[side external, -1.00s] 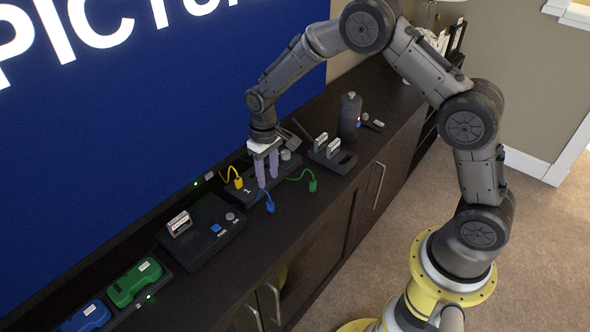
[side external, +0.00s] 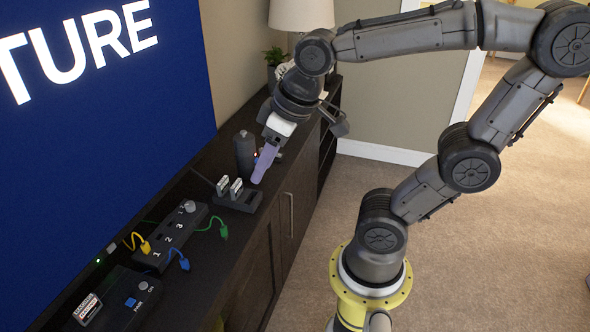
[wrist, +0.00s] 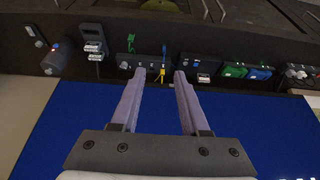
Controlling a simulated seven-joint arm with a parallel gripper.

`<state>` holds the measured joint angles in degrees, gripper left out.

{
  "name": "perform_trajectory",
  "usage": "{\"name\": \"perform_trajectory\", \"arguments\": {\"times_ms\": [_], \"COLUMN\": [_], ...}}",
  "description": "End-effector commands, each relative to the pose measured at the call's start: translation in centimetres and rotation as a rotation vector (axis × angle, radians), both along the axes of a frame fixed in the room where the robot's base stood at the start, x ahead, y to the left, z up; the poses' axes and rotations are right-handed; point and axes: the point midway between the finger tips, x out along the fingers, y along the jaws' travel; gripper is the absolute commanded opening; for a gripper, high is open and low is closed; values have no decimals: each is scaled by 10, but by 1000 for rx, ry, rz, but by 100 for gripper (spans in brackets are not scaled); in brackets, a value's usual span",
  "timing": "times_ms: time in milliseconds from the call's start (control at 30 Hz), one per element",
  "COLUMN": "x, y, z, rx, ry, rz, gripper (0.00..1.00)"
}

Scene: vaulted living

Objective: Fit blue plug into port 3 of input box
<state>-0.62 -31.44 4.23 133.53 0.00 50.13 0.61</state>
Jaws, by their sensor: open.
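The blue plug (side external: 184,264), on a blue cable, is at the front side of the black input box (side external: 185,222). The box top carries the numbers 1, 2 and 3 and a round knob; the port openings are too small to make out. The blue plug also shows in the wrist view (wrist: 164,49), beyond my fingertips. My gripper (side external: 257,180) is open and empty, raised near the slotted black holder, right of the input box. In the wrist view my gripper (wrist: 160,75) shows both purple fingers apart with nothing between them.
A yellow plug (side external: 145,247) and a green plug (side external: 223,232) hang on cables around the input box. The slotted holder (side external: 245,202) with upright cartridges, and a dark cylinder (side external: 244,153), stand to its right. A box with a blue button (side external: 131,303) stands left. The blue screen rises behind.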

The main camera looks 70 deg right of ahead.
Motion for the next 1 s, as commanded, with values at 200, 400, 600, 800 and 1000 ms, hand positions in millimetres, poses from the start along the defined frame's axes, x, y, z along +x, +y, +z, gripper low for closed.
{"name": "perform_trajectory", "arguments": {"times_ms": [200,400,600,800,1000], "x": [-48,-56,-56,-56,-45], "y": [-2,-3,-2,-2,-2], "z": [-5,-7,-7,-7,9], "rx": [-4,-5,-4,-15,-122], "ry": [-71,-81,-80,-81,-125], "rz": [-2,-1,-1,22,229], "gripper": [45,61,61,61,61]}}
